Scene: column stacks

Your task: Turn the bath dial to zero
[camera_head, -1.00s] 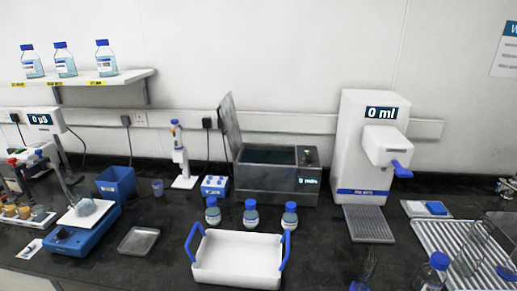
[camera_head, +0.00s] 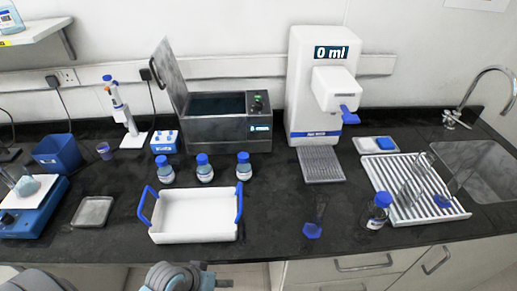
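The bath is a dark grey box (camera_head: 229,133) at the back middle of the bench. Its lid (camera_head: 169,73) stands open at the left end, and the dark inside shows. The bath dial (camera_head: 257,101) is a small dark knob on the top right of the box, with a tiny green mark next to it. A small display (camera_head: 260,128) on the front is too small to read surely. Grey parts of my arms show at the bottom edge, well in front of the bath. I make out no gripper fingers, and nothing touches the dial.
Several blue-capped bottles (camera_head: 204,169) and a white tray with blue handles (camera_head: 195,218) stand in front of the bath. A white dispenser reading 0 ml (camera_head: 314,90) is close on its right. A pipette on a stand (camera_head: 120,112) and a blue-white rack (camera_head: 164,141) are on its left.

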